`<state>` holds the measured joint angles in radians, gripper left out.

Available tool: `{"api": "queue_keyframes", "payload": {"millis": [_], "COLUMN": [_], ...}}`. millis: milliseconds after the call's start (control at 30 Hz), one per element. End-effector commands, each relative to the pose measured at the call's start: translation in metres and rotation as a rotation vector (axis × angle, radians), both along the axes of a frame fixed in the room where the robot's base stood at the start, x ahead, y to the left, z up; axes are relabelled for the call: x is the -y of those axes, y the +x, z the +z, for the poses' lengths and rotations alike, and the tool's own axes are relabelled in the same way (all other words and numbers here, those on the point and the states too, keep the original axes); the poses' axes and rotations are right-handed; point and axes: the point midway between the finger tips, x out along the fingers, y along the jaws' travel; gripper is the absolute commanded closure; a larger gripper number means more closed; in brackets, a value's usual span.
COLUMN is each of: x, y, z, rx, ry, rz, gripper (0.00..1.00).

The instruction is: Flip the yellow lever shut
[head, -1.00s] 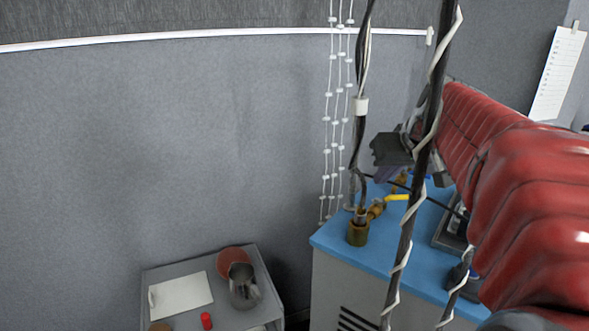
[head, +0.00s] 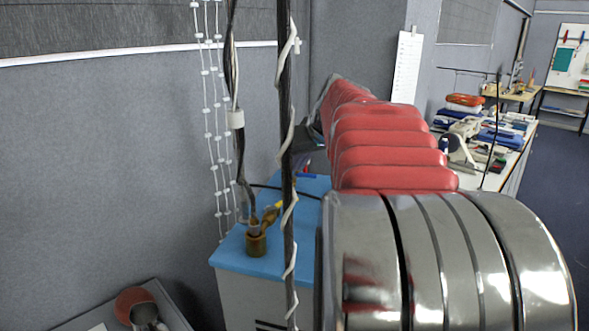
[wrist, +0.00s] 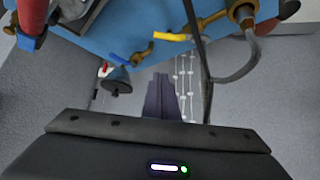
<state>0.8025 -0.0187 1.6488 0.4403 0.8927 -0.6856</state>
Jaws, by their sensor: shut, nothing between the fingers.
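The yellow lever (head: 278,206) sits on a brass valve (head: 256,241) on the blue top of a cabinet in the head view. A dark hanging cable partly covers its right end. In the wrist view the yellow lever (wrist: 172,37) points left from the brass fitting (wrist: 215,24). My gripper (wrist: 161,80) is shut and empty, its dark fingers below the lever in the picture, with a visible gap. In the head view my gripper is mostly hidden behind my red-sleeved arm, above the cabinet's back part.
A blue lever (wrist: 122,60) on a brass fitting is left of the yellow one. A dark cable (wrist: 203,60) hangs close right of my fingers. White beaded strings (head: 212,120) hang by the wall. A cart with a metal jug (head: 145,315) stands at lower left.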

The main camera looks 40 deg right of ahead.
Motion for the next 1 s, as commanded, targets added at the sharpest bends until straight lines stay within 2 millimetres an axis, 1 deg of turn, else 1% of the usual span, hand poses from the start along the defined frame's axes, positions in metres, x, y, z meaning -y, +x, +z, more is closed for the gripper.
{"api": "queue_keyframes", "payload": {"millis": [233, 567, 600, 800, 1000], "x": [0.006, 0.015, 0.015, 0.012, 0.009], "y": [0.024, 0.054, 0.055, 0.041, 0.034], "z": [-0.029, -0.063, -0.066, -0.084, -0.095], "rx": [-0.002, -0.002, -0.001, 0.000, 0.000], "ry": [0.003, 0.001, 0.002, 0.002, 0.001], "rz": [0.002, 0.002, 0.001, -0.001, 0.000], "gripper": [1.00, 1.00, 1.00, 1.00, 1.00]}}
